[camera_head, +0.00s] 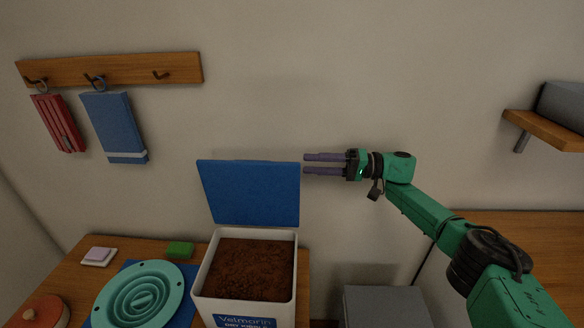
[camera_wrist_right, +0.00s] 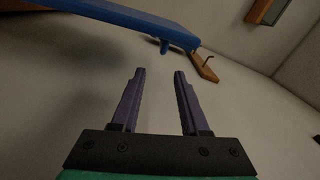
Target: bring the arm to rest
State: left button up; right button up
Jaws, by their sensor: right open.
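My right gripper (camera_head: 308,164) is open and empty, its two purple fingers pointing left in the head view. It hangs in the air just right of the raised blue lid (camera_head: 248,192) of a white bin (camera_head: 207,285). The fingers appear close to the lid's right edge; I cannot tell whether they touch. In the right wrist view the open fingers (camera_wrist_right: 158,75) have nothing between them, and the blue lid (camera_wrist_right: 130,17) crosses above them. My green right arm comes in from the lower right. My left gripper is not in view.
The bin holds brown granular stuff (camera_head: 249,267) and stands on a wooden table (camera_head: 75,262) with a teal ringed dish (camera_head: 185,290), a green block (camera_head: 180,249) and a red round thing (camera_head: 40,312). A hook rail (camera_head: 120,69) and a shelf (camera_head: 545,131) are on the wall. A grey box (camera_head: 385,305) stands below my arm.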

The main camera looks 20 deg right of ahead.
jog(key=shift+s+d, duration=0.1)
jog(key=shift+d, duration=0.2)
jog(key=shift+r, duration=0.1)
